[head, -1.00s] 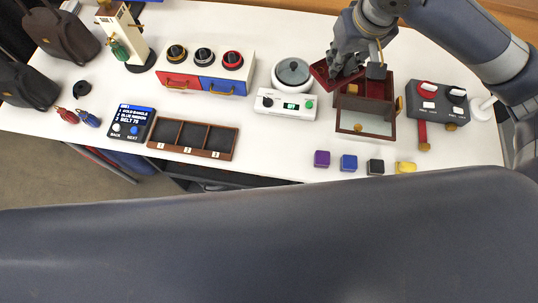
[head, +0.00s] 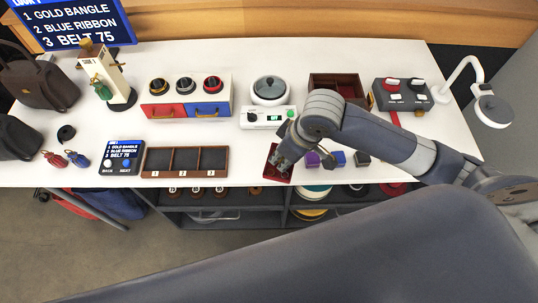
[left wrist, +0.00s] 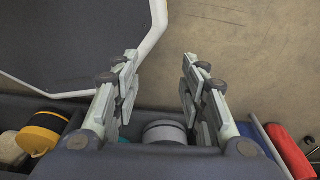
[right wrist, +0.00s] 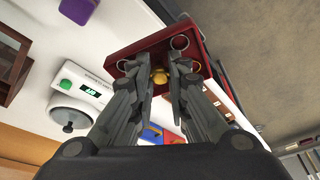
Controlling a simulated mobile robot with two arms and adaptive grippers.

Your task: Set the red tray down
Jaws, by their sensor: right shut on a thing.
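The red tray (head: 271,173) is at the table's front edge in the head view, between the three-slot wooden tray and the small cubes. My right gripper (head: 282,160) is over it and partly hides it. In the right wrist view the red tray (right wrist: 148,44) shows rings in it and a gold knob (right wrist: 159,76) between the fingers of my right gripper (right wrist: 158,62), which is shut on the tray, apparently by this knob. I cannot tell whether the tray touches the table. My left gripper (left wrist: 158,80) is open and empty; it is outside the head view.
The three-slot wooden tray (head: 186,176) is to the left, a purple cube (head: 312,159) and a blue cube (head: 338,158) to the right. A scale (head: 262,119) stands behind, and the wooden box (head: 320,82) behind right. A shelf (head: 240,198) lies below the table edge.

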